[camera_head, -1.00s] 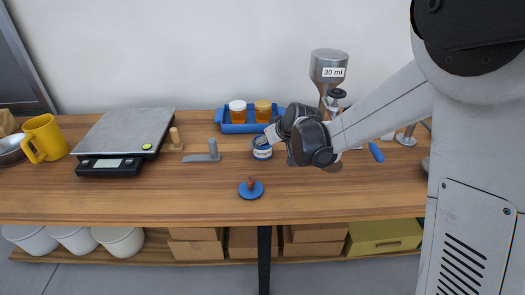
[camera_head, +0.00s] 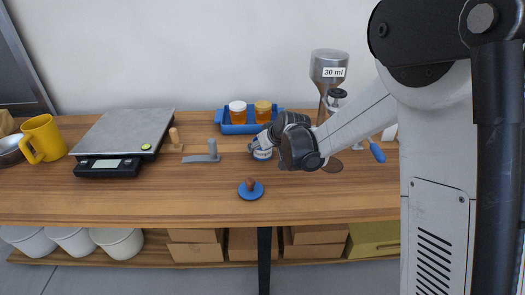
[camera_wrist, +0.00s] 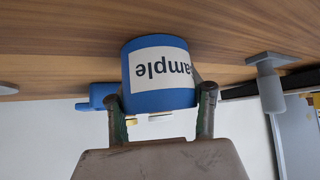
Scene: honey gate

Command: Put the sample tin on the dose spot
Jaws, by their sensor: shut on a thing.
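The sample tin (camera_head: 262,154) is small and blue with a white label. It is near the middle of the bench, in front of the blue tray. My gripper (camera_head: 262,141) is shut on it from the right side. In the wrist view the tin (camera_wrist: 160,98) sits between the two fingers, its label reading upside down. I cannot tell whether its base touches the bench. A dark round patch (camera_head: 333,165) lies on the bench right of the tin, below the funnel; it may be the dose spot. My arm partly covers that area.
A funnel dispenser (camera_head: 329,68) marked 30 ml stands behind my arm. A blue tray (camera_head: 233,129) holds two jars. A blue disc with a brown knob (camera_head: 250,190) lies in front. A grey-handled piece (camera_head: 205,156), a scale (camera_head: 122,133) and a yellow mug (camera_head: 43,138) are left.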

